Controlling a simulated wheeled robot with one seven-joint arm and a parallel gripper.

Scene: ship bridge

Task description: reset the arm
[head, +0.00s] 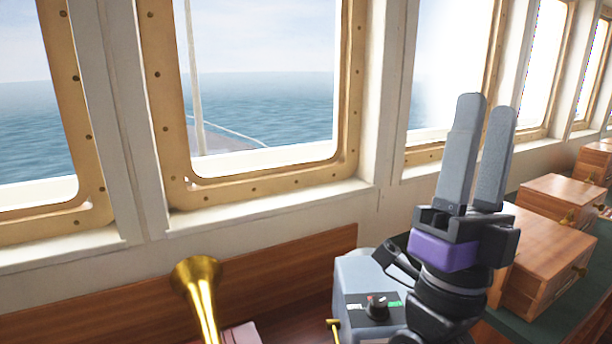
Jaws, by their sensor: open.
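My gripper (479,106) is raised in the right half of the head view, with its two grey fingers pointing up. The fingers are a little apart with nothing between them. A purple band shows on its body below the fingers. My wrist and arm run down to the bottom edge of the view, in front of part of a grey control box and the wooden boxes.
A grey box with a black knob (376,304) stands left of my wrist. A brass horn (197,285) stands at the bottom. Wooden drawer boxes (547,250) line the green counter at right. Framed windows (262,80) are behind.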

